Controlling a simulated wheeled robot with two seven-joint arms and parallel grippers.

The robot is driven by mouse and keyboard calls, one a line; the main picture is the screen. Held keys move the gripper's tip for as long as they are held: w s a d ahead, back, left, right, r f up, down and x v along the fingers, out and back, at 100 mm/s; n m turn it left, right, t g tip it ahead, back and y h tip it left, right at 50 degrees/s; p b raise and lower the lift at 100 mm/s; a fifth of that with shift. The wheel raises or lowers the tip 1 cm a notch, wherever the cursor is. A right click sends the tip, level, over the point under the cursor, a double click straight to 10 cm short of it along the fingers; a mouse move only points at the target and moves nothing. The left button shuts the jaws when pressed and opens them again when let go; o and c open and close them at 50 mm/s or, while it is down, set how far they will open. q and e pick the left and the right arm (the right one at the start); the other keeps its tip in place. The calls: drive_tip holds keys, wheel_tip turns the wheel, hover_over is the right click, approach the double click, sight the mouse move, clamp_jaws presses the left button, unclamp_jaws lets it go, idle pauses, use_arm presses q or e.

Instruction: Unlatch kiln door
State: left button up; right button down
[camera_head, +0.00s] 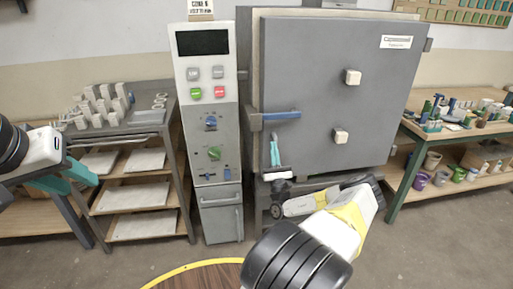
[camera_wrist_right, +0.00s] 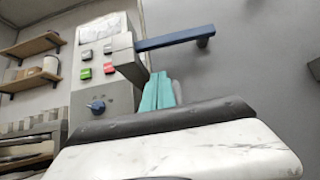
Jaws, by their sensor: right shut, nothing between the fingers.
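The kiln door (camera_head: 315,85) is a large grey panel and looks closed. Its latch has a blue handle (camera_head: 281,115) on a grey block at the door's left edge. The handle lies about level, pointing right. My right gripper (camera_head: 275,150) is below the handle with its teal fingers pointing up, shut and empty. In the right wrist view, the fingers (camera_wrist_right: 158,92) stand below the blue handle (camera_wrist_right: 175,38), apart from it in the picture. My left gripper (camera_head: 72,178) is at the far left, away from the kiln; its teal fingers look spread and empty.
A control panel (camera_head: 209,100) with buttons and knobs stands left of the door. A shelf rack (camera_head: 125,180) with pale slabs is further left. A workbench (camera_head: 460,130) with tools stands right. A round yellow-rimmed table (camera_head: 185,268) is at the bottom.

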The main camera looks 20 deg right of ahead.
sight(271, 118)
drive_tip(key=shift+y, duration=0.3)
drive_tip(key=x, duration=0.5)
drive_tip(key=shift+r, duration=2)
